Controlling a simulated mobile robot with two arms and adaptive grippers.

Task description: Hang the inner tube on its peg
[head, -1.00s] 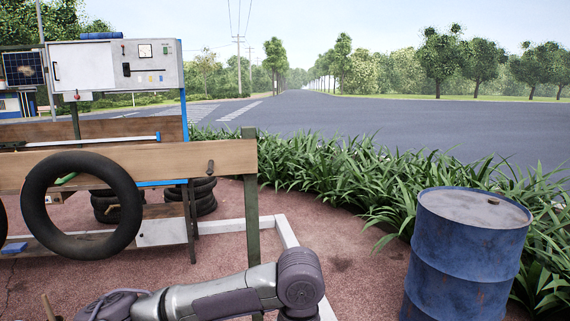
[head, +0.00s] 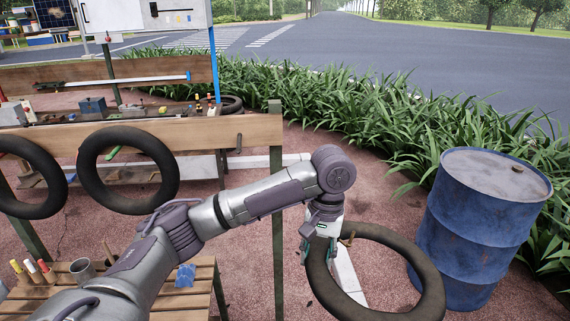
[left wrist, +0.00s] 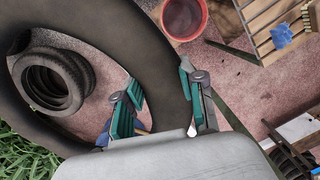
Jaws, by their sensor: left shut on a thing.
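The inner tube (head: 425,290) is a dark ring held low at the right of the head view, left of a blue barrel. My left gripper (head: 322,240) is shut on its left rim. In the left wrist view the tube (left wrist: 165,75) passes between the two teal fingers of the gripper (left wrist: 160,100). A short bare peg (head: 239,142) sticks out near the right end of a wooden rail (head: 210,132), up and left of the held tube and apart from it. Two other tubes hang on the rail, one near its middle (head: 91,178) and one at the left edge (head: 58,195). My right gripper is not seen.
The blue barrel (head: 465,240) stands close to the held tube. A green post (head: 277,200) carries the rail's right end. A slatted bench (head: 195,300) with a cup (head: 82,270) is at lower left. The wrist view shows stacked tyres (left wrist: 50,85) and a red bucket (left wrist: 185,18).

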